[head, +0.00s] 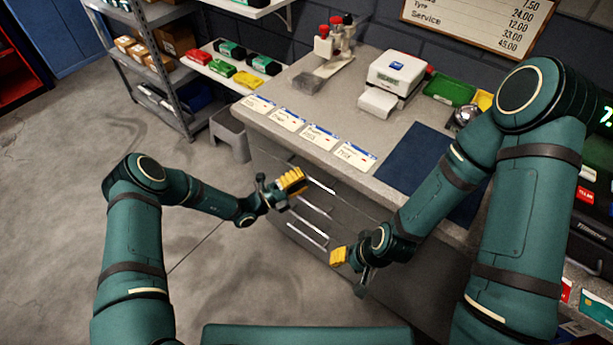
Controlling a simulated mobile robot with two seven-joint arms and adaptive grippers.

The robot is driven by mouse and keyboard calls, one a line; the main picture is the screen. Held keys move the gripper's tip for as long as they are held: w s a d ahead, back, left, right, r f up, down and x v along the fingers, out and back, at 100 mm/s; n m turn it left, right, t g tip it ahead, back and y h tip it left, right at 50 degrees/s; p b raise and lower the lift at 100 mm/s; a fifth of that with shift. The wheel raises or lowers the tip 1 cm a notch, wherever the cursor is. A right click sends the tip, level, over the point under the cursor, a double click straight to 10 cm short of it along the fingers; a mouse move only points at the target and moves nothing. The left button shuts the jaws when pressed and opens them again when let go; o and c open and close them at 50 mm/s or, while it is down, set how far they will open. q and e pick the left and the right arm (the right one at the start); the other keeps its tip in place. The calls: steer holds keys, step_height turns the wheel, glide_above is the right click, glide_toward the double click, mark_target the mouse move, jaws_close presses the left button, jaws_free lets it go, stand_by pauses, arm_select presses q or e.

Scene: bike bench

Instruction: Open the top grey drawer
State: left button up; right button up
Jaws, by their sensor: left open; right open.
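The grey drawers are in the front of the workbench, with several bright bar handles one above another. The top grey drawer (322,176) looks shut, and its handle (321,186) shows just right of my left gripper. My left gripper (293,181) is open, its yellow fingers at the left end of the top handle; whether they touch it I cannot tell. It hides part of the drawer front.
The bench top (283,95) holds several cards along its front edge, a white device (397,72), a dark blue mat (415,160) and a green tray (450,88). A grey stool (229,135) and a shelf rack (165,75) stand to the left. The floor in front is clear.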

arm_select(q)
steer(key=shift+x, duration=0.95)
jaws_close()
